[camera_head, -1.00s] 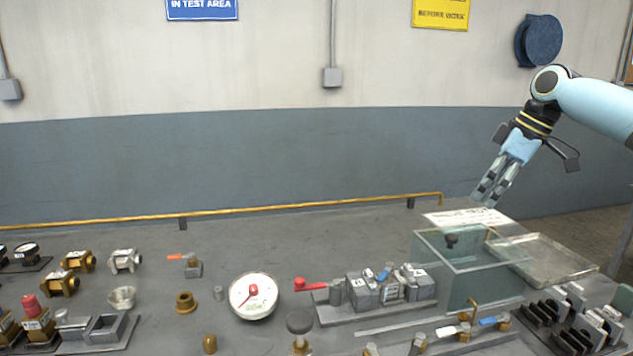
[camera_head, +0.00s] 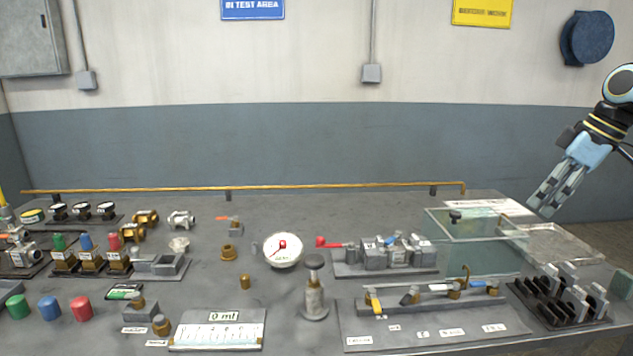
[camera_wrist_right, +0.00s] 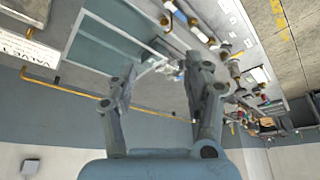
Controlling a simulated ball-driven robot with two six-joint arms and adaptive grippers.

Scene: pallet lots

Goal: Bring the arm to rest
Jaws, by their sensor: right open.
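My right gripper (camera_head: 556,190) is at the right of the head view, raised above the bench's right end, its fingers pointing down and to the left. It holds nothing. In the right wrist view its two fingers (camera_wrist_right: 160,85) stand apart with a clear gap between them, and the bench shows beyond. My left gripper is in neither view.
Below my right gripper are a clear glass tank (camera_head: 475,240) and a shallow tray (camera_head: 565,243). A dark rack (camera_head: 560,305) stands at the front right. A white dial gauge (camera_head: 283,250) and several fittings cover the bench. A yellow pipe (camera_head: 330,189) runs along its back edge.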

